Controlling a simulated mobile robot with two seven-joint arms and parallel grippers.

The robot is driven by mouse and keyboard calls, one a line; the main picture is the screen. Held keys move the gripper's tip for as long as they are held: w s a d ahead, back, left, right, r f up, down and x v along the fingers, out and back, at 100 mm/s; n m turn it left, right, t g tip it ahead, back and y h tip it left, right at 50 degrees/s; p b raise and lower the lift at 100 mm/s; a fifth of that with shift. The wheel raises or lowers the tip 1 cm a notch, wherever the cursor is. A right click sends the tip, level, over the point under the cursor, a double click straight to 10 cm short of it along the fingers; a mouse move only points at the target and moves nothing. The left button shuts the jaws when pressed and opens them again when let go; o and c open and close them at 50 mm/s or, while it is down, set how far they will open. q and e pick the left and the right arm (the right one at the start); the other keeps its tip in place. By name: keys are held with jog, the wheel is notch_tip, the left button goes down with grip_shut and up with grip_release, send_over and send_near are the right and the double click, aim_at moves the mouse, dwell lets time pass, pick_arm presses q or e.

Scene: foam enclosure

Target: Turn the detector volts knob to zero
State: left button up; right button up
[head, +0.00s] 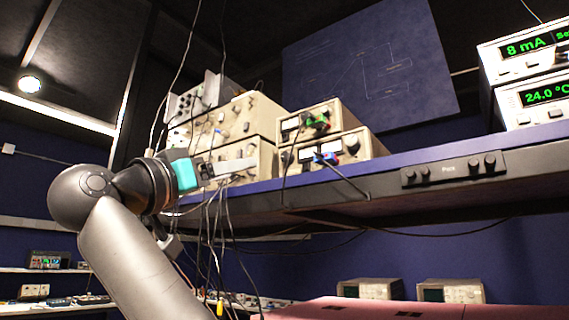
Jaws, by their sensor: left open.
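Stacked beige instruments stand on the blue shelf (420,160): an upper unit (245,118) and a lower unit (265,163) at the left, with knobs on their fronts. The labels are too small to read, so I cannot tell which knob is the detector volts knob. My left gripper (212,170), beyond a teal section of my arm, is open at the left front of the lower unit. It covers part of that unit's face. I cannot tell whether it touches a knob. My right gripper is not in view.
Two smaller metered boxes (310,121) stand to the right with coloured leads. Black cables (215,215) hang below the gripper. Two green-display units (530,95) are at the far right. A panel with knobs (452,170) is on the shelf's front edge. Free shelf space lies between.

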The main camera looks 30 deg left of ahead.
aim_at(284, 159)
pick_arm(q)
jog(key=p+x, duration=0.3)
jog(key=x, duration=1.2)
jog(key=shift+p, duration=0.4)
grip_shut()
